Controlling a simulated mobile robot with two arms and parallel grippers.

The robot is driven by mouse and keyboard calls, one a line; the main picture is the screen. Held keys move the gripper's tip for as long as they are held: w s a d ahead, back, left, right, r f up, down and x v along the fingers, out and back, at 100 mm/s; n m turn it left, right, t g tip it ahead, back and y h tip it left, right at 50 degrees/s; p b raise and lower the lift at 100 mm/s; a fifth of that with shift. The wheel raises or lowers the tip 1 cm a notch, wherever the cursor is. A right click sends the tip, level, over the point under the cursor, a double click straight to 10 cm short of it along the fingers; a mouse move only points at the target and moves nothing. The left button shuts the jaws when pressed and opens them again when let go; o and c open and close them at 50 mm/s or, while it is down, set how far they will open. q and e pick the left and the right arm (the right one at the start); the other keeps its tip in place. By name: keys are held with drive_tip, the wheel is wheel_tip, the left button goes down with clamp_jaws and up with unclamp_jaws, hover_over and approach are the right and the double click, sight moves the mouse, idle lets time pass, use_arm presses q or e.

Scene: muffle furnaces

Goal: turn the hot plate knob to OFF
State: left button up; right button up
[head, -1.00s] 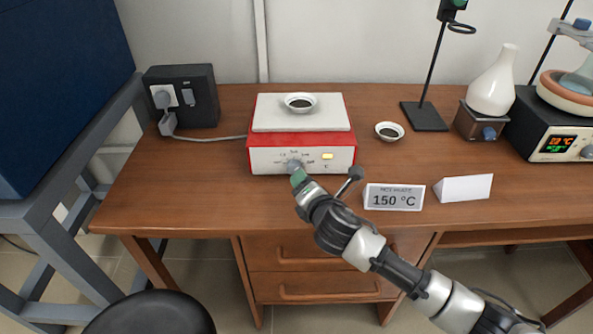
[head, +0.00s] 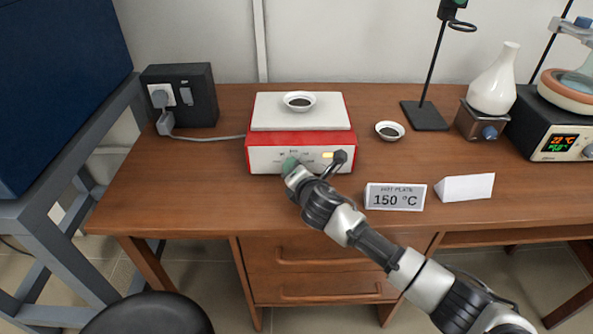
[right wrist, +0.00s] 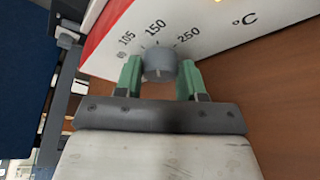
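The hot plate (head: 268,157) is a red and white box with a pale top, standing on the wooden desk. Its grey round knob (right wrist: 160,64) sits on the white front panel, below printed marks 105, 150 and 250. I cannot make out where the knob points. My right gripper (head: 290,165) is at the panel. In the right wrist view its green fingers (right wrist: 160,78) stand on either side of the knob, very close to it; firm contact does not show. A yellow light (head: 328,155) shows on the panel. My left gripper is not in view.
A small dish (head: 299,101) rests on the hot plate, another (head: 389,131) beside it. A 150 °C sign (head: 396,197) and a blank folded card (head: 464,187) stand at right. A cable runs left to a socket box (head: 181,96). The desk's left front is clear.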

drive_tip(key=shift+c, duration=0.9)
drive_tip(key=shift+r+p, duration=0.15)
drive_tip(key=shift+p, duration=0.4)
drive_tip(key=n+h+p, duration=0.1)
drive_tip(key=p, duration=0.3)
drive_tip(key=n+h+p, duration=0.1)
drive_tip(key=n+p, duration=0.1)
drive_tip(key=p, duration=0.1)
drive_tip(key=shift+a+r+n+g+p, duration=0.15)
drive_tip(key=shift+r+n+g+p, duration=0.05)
drive_tip(key=shift+n+g+p, duration=0.15)
drive_tip(key=shift+f+n+h+p, duration=0.2)
drive_tip(key=shift+n+h+p, duration=0.4)
drive_tip(key=shift+p, duration=0.55)
drive_tip(key=o, duration=0.6)
drive_tip(key=shift+o, duration=0.2)
drive_tip(key=shift+s, duration=0.1)
drive_tip(key=p+v, duration=0.2)
drive_tip(key=v, duration=0.8)
drive_tip(key=shift+s+r, duration=0.15)
drive_tip(key=shift+s, duration=0.15)
